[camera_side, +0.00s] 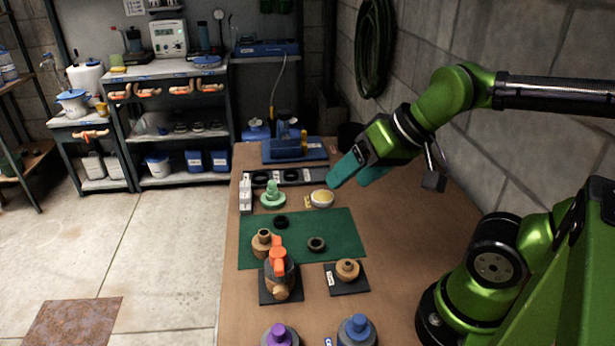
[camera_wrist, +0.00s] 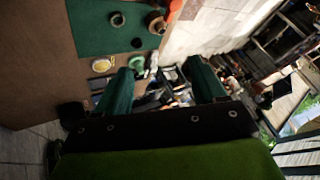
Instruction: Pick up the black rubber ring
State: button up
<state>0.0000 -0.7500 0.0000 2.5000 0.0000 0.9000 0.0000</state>
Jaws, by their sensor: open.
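A black rubber ring (camera_side: 281,222) lies flat on the green mat (camera_side: 340,225), near its back edge. It also shows as a small dark ring in the wrist view (camera_wrist: 137,42). Two more black rings (camera_side: 261,177) sit in the long tray behind the mat. My gripper (camera_side: 355,174), with teal fingers, is open and empty, raised above the bench behind and to the right of the mat. Its spread fingers show in the wrist view (camera_wrist: 159,75).
A brass fitting (camera_side: 262,243) and an orange-handled valve (camera_side: 279,268) stand left of the greyer ring. A green fitting (camera_side: 272,196) and a yellow-filled dish (camera_side: 322,198) stand behind the mat. A blue device (camera_side: 288,144) is at the back.

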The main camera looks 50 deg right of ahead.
jog(key=w+d+f+m+g+h, duration=0.1)
jog(key=w+d+f+g, duration=0.1)
jog(key=w, duration=0.6)
jog(key=w+d+f+g, duration=0.2)
jog(key=w+f+g, duration=0.1)
jog(key=w, duration=0.5)
jog(key=w+d+f+m+g+h, duration=0.1)
jog(key=w+d+f+g, duration=0.1)
jog(key=w, duration=0.6)
jog(key=f, duration=1.1)
jog(key=shift+s+f, duration=0.35)
jog(key=shift+s, duration=0.05)
jog(key=shift+s+a+f, duration=0.15)
jog(key=shift+f, duration=1.2)
jog(key=shift+s+a+f, duration=0.1)
jog(key=shift+s+f, duration=0.05)
jog(key=shift+f, duration=1.15)
jog(key=shift+c, duration=0.3)
jog(key=c, duration=1.1)
jog(key=shift+o, duration=0.2)
